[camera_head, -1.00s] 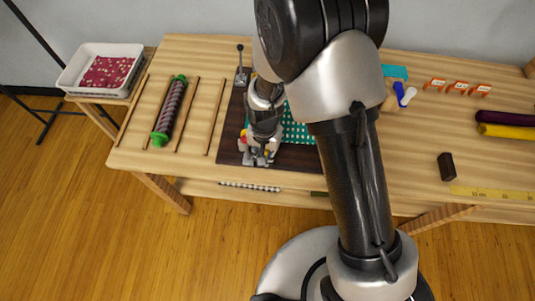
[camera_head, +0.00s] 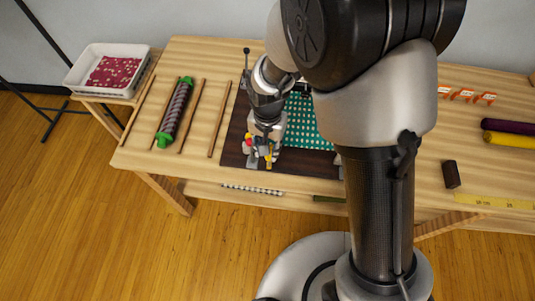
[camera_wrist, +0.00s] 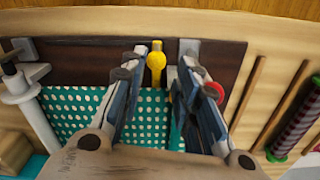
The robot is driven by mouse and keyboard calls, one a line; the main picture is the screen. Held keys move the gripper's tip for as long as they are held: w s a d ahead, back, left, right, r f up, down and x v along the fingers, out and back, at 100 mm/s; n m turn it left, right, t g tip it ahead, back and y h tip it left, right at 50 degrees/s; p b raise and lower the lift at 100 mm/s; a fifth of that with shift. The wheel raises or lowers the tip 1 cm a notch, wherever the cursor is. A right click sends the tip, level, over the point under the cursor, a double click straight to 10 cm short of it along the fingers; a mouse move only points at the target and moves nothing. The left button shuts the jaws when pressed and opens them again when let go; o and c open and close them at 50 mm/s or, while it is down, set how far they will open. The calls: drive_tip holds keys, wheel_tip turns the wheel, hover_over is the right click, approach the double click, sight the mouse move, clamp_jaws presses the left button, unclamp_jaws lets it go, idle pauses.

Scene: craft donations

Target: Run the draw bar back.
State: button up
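A dark board (camera_head: 232,150) lies on the table with green white-dotted cloth (camera_head: 303,122) on it; the cloth also shows in the wrist view (camera_wrist: 75,108). My gripper (camera_head: 265,155) is low over the board's near left part. In the wrist view my gripper (camera_wrist: 165,58) is open, and a yellow knob on a stem (camera_wrist: 156,62) stands between its fingers, with a gap to at least one side. A red knob (camera_wrist: 211,92) is by the right finger. I cannot tell which part is the draw bar. A black-knobbed lever (camera_head: 246,52) stands at the board's far left.
Several thin wooden sticks (camera_head: 219,120) and a green-ended patterned roll (camera_head: 174,112) lie left of the board. A white bin (camera_head: 75,74) stands further left. A dark block (camera_head: 451,174) and a yellow tape measure (camera_head: 490,201) lie right. A metal post (camera_wrist: 18,82) shows at the wrist view's left.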

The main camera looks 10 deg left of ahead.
wheel_tip(320, 180, up, 5)
idle(0.5)
drive_tip(key=shift+d+r, duration=0.15)
drive_tip(key=shift+r, duration=0.1)
drive_tip(key=s+d+r+t, duration=0.1)
drive_tip(key=s+d+r, duration=0.1)
drive_tip(key=d+r, duration=0.35)
drive_tip(key=s+d+r+n+t, duration=0.1)
drive_tip(key=s+d+r, duration=0.25)
drive_tip(key=r, duration=0.25)
drive_tip(key=s+d+r+t, duration=0.1)
drive_tip(key=s+d+r, duration=0.1)
drive_tip(key=d+r, duration=0.35)
drive_tip(key=s+d+r+n+t, duration=0.1)
drive_tip(key=s+d+r, duration=0.2)
drive_tip(key=s, duration=0.4)
drive_tip(key=shift+s+d+t, duration=0.25)
drive_tip(key=shift+d+t, duration=0.05)
drive_tip(key=shift+d, duration=0.6)
